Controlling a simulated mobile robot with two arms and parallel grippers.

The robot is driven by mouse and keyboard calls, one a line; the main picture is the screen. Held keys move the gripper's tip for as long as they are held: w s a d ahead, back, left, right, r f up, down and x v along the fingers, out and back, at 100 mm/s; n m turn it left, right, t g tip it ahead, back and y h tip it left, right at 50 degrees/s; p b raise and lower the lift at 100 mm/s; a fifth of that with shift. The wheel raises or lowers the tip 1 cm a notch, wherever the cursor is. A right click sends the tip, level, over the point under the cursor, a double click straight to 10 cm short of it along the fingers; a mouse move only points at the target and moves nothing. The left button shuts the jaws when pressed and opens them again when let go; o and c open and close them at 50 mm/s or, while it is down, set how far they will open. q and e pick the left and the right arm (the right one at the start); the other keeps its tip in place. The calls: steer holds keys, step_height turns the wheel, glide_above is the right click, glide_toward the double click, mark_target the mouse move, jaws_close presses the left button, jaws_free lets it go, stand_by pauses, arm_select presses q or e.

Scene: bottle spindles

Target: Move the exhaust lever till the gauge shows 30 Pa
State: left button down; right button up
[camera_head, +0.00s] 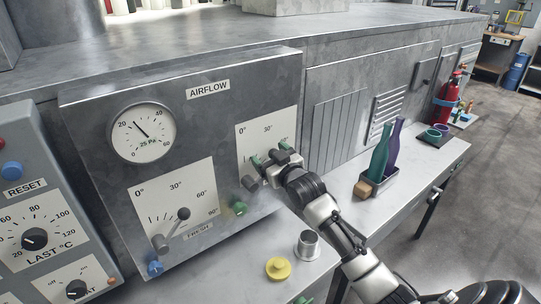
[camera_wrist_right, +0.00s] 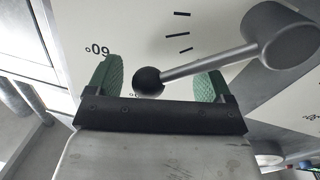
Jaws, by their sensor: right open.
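The round gauge (camera_head: 143,132) on the AIRFLOW panel reads 25 Pa, its needle just past the 20 mark. In the right wrist view the lever (camera_wrist_right: 210,63) runs from a grey hub at the upper right to a black ball knob (camera_wrist_right: 147,81). My right gripper (camera_wrist_right: 155,80) is open, with its green finger pads on either side of the knob. Gaps show beside the knob. My left gripper is not in view.
A second lever (camera_head: 183,214), labelled FRESH, is on the panel's left plate. A temperature box (camera_head: 35,238) with knobs stands at far left.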

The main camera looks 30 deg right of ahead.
steer(key=shift+c, duration=0.2)
steer(key=shift+a, duration=0.15)
steer(key=c, duration=1.3)
steer(key=shift+d+f+m, duration=0.5)
steer(key=shift+f+m, duration=0.2)
steer(key=shift+f, duration=0.1)
steer(key=shift+c, duration=0.2)
steer(key=o, duration=1.1)
steer(key=shift+o, duration=1.1)
steer(key=shift+d, duration=0.15)
steer(key=shift+o, duration=0.3)
steer(key=shift+r, duration=0.1)
steer(key=shift+s+r, duration=0.1)
steer(key=s+b, duration=0.2)
steer(key=s, duration=0.8)
steer(key=shift+s+a, duration=0.2)
steer(key=shift+s, duration=0.1)
